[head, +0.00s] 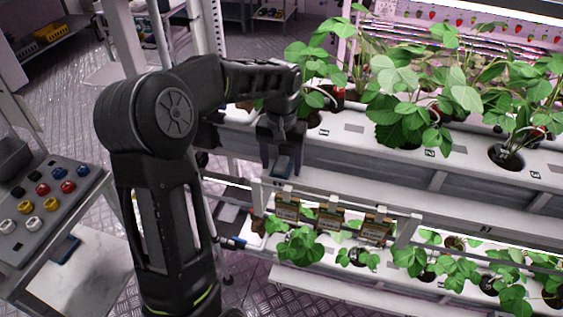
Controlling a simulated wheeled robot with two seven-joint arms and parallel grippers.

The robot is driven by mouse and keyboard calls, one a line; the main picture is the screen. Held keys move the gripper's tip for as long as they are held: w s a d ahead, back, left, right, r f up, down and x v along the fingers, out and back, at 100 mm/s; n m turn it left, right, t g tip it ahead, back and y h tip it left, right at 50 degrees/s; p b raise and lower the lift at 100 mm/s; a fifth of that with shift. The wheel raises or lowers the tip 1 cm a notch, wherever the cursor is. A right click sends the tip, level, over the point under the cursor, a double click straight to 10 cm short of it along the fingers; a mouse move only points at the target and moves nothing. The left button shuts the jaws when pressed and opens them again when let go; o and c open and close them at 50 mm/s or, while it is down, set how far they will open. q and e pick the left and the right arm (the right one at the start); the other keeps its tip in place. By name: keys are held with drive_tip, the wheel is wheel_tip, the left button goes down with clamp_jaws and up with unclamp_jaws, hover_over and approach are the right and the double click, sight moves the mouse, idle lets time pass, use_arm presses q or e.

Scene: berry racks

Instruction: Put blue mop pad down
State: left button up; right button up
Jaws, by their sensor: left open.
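My left arm reaches in from the left, and its left gripper (282,150) points down over the front of the plant rack. The gripper is open. My right gripper is not in view.
Leafy plants (400,95) fill the upper tier; more (300,245) grow below. Several small tags (331,217) hang under the rail. A grey cart (45,215) with coloured knobs stands at left, with another blue item (63,249) on its lower shelf.

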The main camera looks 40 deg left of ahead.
sight(282, 162)
use_arm(q)
drive_tip(key=shift+r, duration=0.2)
wheel_tip(282, 162, up, 8)
drive_tip(key=shift+w, duration=0.1)
wheel_tip(282, 162, up, 4)
drive_tip(key=shift+r+p, duration=0.1)
drive_tip(key=shift+p, duration=0.8)
